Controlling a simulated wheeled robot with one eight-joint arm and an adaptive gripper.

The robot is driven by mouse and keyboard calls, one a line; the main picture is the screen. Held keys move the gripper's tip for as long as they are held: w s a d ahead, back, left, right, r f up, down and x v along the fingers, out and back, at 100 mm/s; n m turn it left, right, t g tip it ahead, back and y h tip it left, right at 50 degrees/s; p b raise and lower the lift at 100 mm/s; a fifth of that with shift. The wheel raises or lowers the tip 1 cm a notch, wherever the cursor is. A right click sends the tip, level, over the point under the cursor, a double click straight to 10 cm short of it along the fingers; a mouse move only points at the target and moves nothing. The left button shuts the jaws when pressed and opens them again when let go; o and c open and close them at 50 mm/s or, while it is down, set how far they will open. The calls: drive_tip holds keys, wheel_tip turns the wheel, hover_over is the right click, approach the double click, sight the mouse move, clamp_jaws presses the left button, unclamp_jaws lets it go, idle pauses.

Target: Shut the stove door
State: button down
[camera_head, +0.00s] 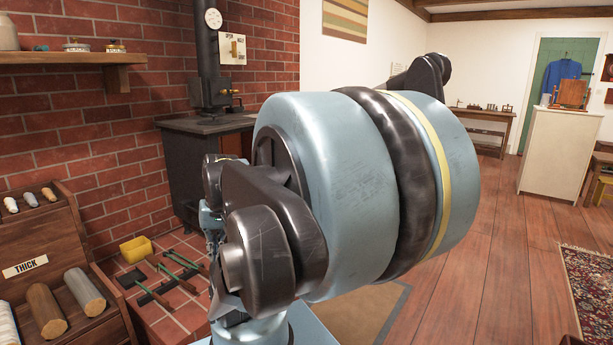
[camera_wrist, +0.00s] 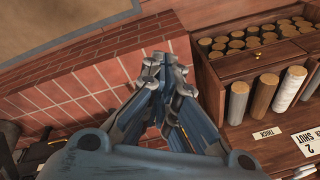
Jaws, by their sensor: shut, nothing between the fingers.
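The dark iron stove (camera_head: 188,165) stands against the brick wall in the head view, with its pipe rising behind it. My arm covers much of its front and right side, so I cannot tell how its door stands. A reddish-brown patch shows on the stove just above my arm. In the wrist view my gripper (camera_wrist: 165,65) is shut and empty, its fingers together above the edge between the brick hearth (camera_wrist: 75,90) and a wooden log rack (camera_wrist: 215,100). The stove door does not show clearly in the wrist view.
The log rack (camera_head: 28,233) stands at the left, labelled THICK. A wooden shelf (camera_head: 75,58) juts from the wall. Open wooden floor (camera_head: 480,260) lies to the right.

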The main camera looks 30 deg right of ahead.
drive_tip(key=w+d+r+m+t+y, duration=0.1)
drive_tip(key=w+d+r+m+y, duration=0.15)
drive_tip(key=w, duration=0.45)
drive_tip(key=w+d+r+m+t+y, duration=0.1)
drive_tip(key=w+d+r+m+y, duration=0.1)
drive_tip(key=w+d+r, duration=0.35)
drive_tip(key=w+d+m+t+y, duration=0.1)
drive_tip(key=w+d+m+t, duration=0.2)
drive_tip(key=w+d, duration=0.65)
drive_tip(key=s+d+f+m+t, duration=0.1)
drive_tip(key=s+d+m+t, duration=0.15)
drive_tip(key=d, duration=0.95)
drive_tip(key=s+d+m+t, duration=0.15)
drive_tip(key=d+t, duration=0.25)
drive_tip(key=d, duration=0.7)
drive_tip(key=s+d+f+m+t, duration=0.1)
drive_tip(key=s+d+t, duration=0.2)
drive_tip(key=d, duration=0.9)
drive_tip(key=a+x, duration=0.1)
drive_tip(key=x, duration=1.1)
drive_tip(key=shift+a+h, duration=0.45)
drive_tip(key=shift+a, duration=0.05)
